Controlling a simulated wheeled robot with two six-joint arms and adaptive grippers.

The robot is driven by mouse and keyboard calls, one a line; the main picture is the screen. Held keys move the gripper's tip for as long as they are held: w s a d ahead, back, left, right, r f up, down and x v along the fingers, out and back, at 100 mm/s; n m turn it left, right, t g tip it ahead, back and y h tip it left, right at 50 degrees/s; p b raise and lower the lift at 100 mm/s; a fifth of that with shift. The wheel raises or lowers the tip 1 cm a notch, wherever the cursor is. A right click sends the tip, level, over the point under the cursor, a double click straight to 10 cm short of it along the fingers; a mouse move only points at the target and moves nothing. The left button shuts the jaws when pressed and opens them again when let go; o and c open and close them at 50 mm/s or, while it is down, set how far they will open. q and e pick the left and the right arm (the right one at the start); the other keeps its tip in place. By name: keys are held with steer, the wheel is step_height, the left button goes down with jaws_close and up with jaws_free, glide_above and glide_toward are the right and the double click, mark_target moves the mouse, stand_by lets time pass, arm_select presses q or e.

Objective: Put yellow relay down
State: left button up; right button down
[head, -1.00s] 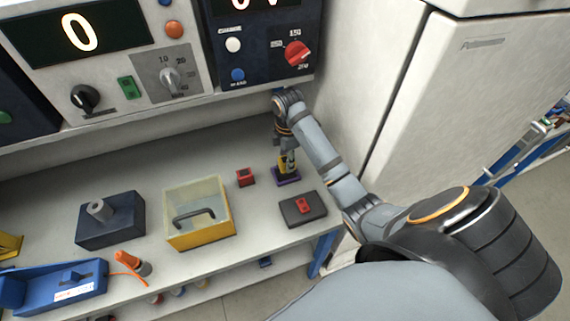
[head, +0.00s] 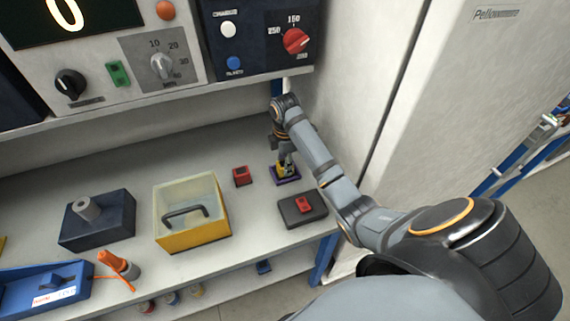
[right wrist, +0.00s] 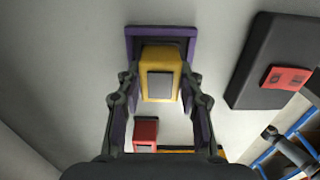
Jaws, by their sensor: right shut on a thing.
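The yellow relay (head: 282,169) is between the fingers of my right gripper (head: 284,161), low over the purple pad (head: 293,178) on the bench. In the right wrist view the relay (right wrist: 160,62) shows a grey square on its face, with a finger close on each side. My right gripper (right wrist: 159,88) is shut on it. The purple pad (right wrist: 160,31) shows beyond the relay's edge. Whether the relay touches the pad cannot be told. My left gripper is not in view.
A red block (head: 241,176) lies left of the pad. A dark box with a red part (head: 302,215) lies in front. A yellow-fronted bin (head: 194,236) stands to the left. A white cabinet (head: 345,75) rises close on the right.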

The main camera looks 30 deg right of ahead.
steer(key=c, duration=0.9)
jaws_free()
steer(key=shift+o, duration=0.2)
steer(key=shift+r, duration=0.3)
step_height(320, 180, up, 12)
steer(key=p, duration=1)
steer(key=shift+f+p, duration=0.15)
steer(key=shift+p, duration=0.25)
steer(key=shift+s+f, duration=0.1)
steer(key=shift+f, duration=0.05)
